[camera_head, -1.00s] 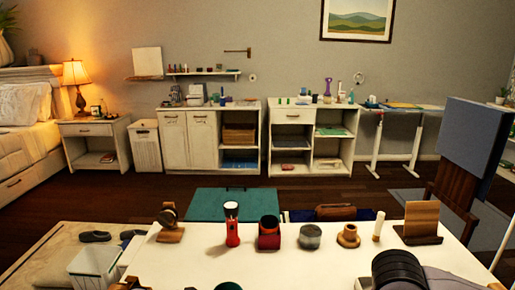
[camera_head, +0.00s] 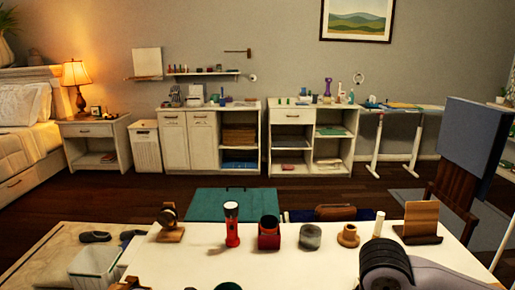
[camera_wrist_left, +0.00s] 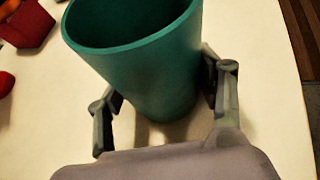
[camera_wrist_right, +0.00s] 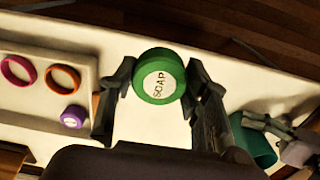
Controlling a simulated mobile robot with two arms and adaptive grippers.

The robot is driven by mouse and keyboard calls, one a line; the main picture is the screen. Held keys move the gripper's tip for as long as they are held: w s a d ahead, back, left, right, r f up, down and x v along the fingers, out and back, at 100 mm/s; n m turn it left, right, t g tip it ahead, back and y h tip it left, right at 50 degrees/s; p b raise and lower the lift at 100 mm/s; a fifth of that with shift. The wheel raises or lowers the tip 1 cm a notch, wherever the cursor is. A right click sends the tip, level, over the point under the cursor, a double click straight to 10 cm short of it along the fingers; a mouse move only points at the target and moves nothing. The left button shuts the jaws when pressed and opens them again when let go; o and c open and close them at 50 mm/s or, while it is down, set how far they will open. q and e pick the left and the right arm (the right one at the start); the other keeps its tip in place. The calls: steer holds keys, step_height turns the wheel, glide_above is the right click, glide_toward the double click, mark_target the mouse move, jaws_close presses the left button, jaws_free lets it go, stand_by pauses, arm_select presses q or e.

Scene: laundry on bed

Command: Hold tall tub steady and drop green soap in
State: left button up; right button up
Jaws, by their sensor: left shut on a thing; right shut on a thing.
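The tall teal tub (camera_wrist_left: 140,65) stands open-topped and slightly tilted in the left wrist view. My left gripper (camera_wrist_left: 165,95) is shut around its sides. The green soap (camera_wrist_right: 161,76), a round puck with a white SOAP label, sits between the fingers of my right gripper (camera_wrist_right: 155,90), which is shut on it. In the right wrist view the tub (camera_wrist_right: 254,148) shows at the lower right with my left gripper (camera_wrist_right: 265,125) at it, apart from the soap. In the head view a sliver of green (camera_head: 228,286) shows at the bottom edge; I cannot tell which thing it is.
A white tray (camera_wrist_right: 45,112) with a magenta ring (camera_wrist_right: 18,70), an orange ring (camera_wrist_right: 63,78) and a purple round piece (camera_wrist_right: 74,117) lies left in the right wrist view. A red flashlight (camera_head: 232,225), red box (camera_head: 269,232) and grey tin (camera_head: 310,237) line the table's far side.

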steer(key=w+a+r, duration=0.5)
steer(key=w+a, duration=0.3)
steer(key=a, duration=0.4)
steer(key=w+a+r, duration=0.6)
steer(key=w+a, duration=0.2)
steer(key=a, duration=0.3)
step_height(320, 180, down, 6)
steer(key=shift+a+f, duration=0.1)
steer(key=o, duration=1.2)
steer(key=shift+o, duration=0.2)
step_height(320, 180, up, 12)
